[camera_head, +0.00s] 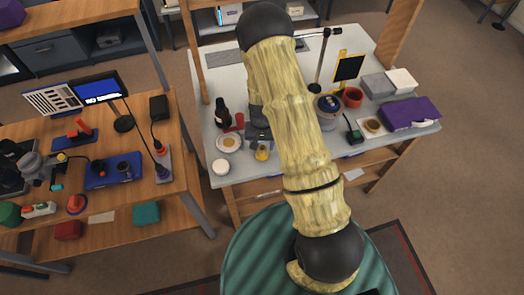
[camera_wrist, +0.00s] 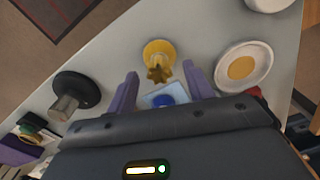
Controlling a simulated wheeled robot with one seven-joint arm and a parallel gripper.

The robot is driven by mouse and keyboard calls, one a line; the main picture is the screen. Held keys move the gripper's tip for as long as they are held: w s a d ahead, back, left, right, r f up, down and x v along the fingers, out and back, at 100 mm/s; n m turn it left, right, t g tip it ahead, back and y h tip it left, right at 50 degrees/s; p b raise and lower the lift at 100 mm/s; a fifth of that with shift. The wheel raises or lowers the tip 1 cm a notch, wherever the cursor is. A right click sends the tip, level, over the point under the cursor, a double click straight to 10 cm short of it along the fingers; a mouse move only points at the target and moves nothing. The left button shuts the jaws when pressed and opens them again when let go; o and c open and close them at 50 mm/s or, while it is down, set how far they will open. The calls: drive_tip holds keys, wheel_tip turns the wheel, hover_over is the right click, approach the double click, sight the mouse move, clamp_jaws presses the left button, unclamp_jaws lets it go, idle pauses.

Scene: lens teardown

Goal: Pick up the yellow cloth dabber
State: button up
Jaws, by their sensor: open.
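The yellow cloth dabber (camera_head: 261,152) stands on the light grey table near its front edge. In the wrist view the dabber (camera_wrist: 158,52) has a round yellow base and a ragged, star-like darker yellow part. My gripper (camera_wrist: 160,69) is open, with its two purple fingers apart. The dabber shows just beyond the fingertips, roughly centred between them, and nothing is held. In the head view my gripper (camera_head: 259,136) is just behind the dabber, partly covered by my arm.
A white dish with a tan centre (camera_wrist: 243,68) lies right of the dabber in the wrist view. A black knob with a metal stem (camera_wrist: 76,94) is to the left. A blue item on a pale square (camera_wrist: 163,99) lies between the fingers. A dark bottle (camera_head: 222,113) stands farther back.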

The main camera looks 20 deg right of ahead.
drive_tip(key=shift+f, duration=1.35)
drive_tip(key=c, duration=1.1)
